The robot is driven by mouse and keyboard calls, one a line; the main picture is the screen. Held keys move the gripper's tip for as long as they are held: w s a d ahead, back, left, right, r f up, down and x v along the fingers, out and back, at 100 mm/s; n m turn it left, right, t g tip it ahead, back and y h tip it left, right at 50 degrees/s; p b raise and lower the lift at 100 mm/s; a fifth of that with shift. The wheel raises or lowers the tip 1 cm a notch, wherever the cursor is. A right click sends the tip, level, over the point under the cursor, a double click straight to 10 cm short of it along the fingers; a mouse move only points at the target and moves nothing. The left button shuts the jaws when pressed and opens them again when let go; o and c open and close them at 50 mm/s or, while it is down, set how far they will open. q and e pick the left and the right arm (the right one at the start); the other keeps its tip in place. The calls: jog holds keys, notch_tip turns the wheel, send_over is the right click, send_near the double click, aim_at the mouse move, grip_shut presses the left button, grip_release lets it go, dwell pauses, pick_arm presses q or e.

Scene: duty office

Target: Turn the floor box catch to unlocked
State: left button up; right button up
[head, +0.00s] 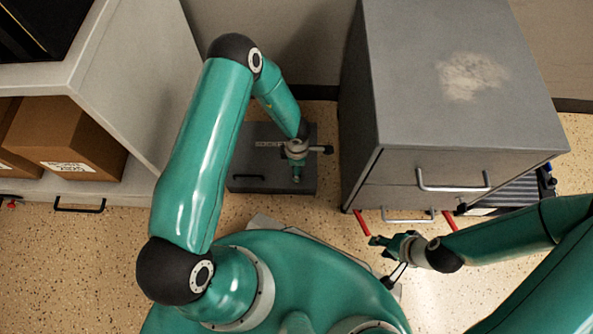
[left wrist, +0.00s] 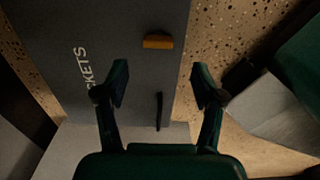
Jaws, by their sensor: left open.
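The floor box (head: 262,182) is a low dark grey box on the floor between the shelf and the cabinet; part of its lettering shows in the left wrist view. The orange catch (left wrist: 158,41) is a short bar on the box's top, lying across the direction of the black handle (left wrist: 159,110). My left gripper (left wrist: 160,82) is open and points at the box top, its fingers apart with nothing between them; the catch lies beyond the fingertips. In the head view the left hand hides the catch. My right gripper (head: 382,260) looks open and empty, in front of the cabinet.
A grey drawer cabinet (head: 455,110) stands close to the right of the box. A light shelf unit (head: 130,75) with cardboard boxes (head: 70,135) stands on the left. Red bars (head: 362,222) show by the cabinet's foot. A strip of speckled floor (head: 325,195) is clear.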

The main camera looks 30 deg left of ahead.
pick_arm(q)
jog(key=shift+s+r, duration=0.1)
jog(key=shift+r, duration=2)
jog(key=s+d+r+m+h, duration=0.2)
jog(key=s+d+r+m, duration=0.1)
jog(key=s+m, duration=0.4)
jog(key=s+d+r+m+h+p, duration=0.1)
jog(key=s+m, duration=0.5)
jog(key=m, duration=0.8)
jog(key=d+r+h, duration=0.1)
jog(key=d+r, duration=0.1)
jog(key=d, duration=0.1)
jog(key=shift+s+d+r+t, duration=0.2)
jog(key=shift+s+d+t, duration=0.1)
jog(key=shift+s+d, duration=0.1)
notch_tip(320, 180, up, 36)
jog(key=p, duration=3.6)
jog(key=shift+f, duration=0.2)
jog(key=shift+c, duration=0.2)
